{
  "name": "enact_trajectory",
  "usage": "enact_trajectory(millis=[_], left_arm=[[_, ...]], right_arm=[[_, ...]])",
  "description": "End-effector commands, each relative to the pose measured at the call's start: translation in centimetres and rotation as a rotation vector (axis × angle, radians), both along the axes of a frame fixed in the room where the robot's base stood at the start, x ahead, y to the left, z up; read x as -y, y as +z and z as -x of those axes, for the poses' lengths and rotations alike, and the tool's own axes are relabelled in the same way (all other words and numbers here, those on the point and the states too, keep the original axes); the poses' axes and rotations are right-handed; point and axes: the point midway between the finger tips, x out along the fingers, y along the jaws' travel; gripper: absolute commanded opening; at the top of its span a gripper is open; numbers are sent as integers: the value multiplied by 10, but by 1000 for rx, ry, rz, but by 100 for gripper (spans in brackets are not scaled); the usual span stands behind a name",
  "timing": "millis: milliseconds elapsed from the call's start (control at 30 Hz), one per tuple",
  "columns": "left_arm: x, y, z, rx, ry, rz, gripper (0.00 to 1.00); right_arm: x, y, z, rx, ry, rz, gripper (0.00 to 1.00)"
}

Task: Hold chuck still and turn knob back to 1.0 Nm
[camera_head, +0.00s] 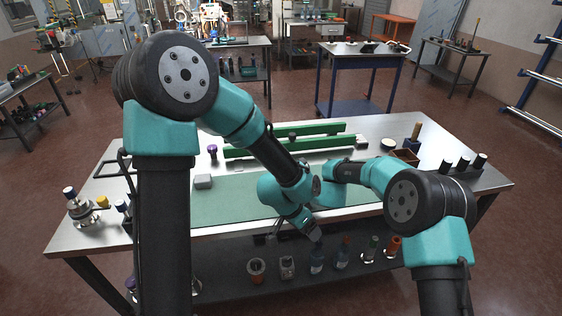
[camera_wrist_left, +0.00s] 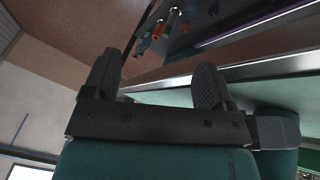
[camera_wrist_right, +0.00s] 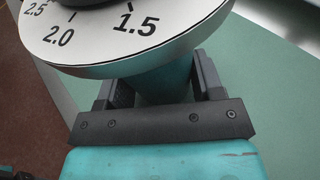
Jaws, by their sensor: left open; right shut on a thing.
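In the right wrist view a white dial disc (camera_wrist_right: 130,42) fills the top, with the marks 1.5, 2.0 and 2.5 visible. The dark knob (camera_wrist_right: 88,3) at its centre is cut off by the picture edge. My right gripper (camera_wrist_right: 162,84) is shut on the teal body (camera_wrist_right: 170,80) just beneath the dial. No 1.0 mark or pointer shows. In the left wrist view my left gripper (camera_wrist_left: 160,82) is open, with nothing between its fingers. In the head view my left gripper (camera_head: 311,232) is low near the table's front edge. The chuck cannot be made out.
Several bottles and jars (camera_head: 287,266) stand on the shelf below the table's front edge.

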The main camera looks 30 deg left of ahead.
Motion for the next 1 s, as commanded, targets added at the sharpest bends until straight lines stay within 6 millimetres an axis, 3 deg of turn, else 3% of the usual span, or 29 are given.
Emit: enact_trajectory(millis=[100, 500, 767, 1000], left_arm=[[-18, 31, -5, 62, -29, -7, 78], [-93, 115, -27, 208, -217, -109, 78], [-112, 147, -57, 205, -528, -229, 78], [-128, 184, -91, 144, -909, -378, 78]], right_arm=[[0, 0, 0, 0, 0, 0, 28], [0, 0, 0, 0, 0, 0, 28], [0, 0, 0, 0, 0, 0, 28], [0, 0, 0, 0, 0, 0, 28]])
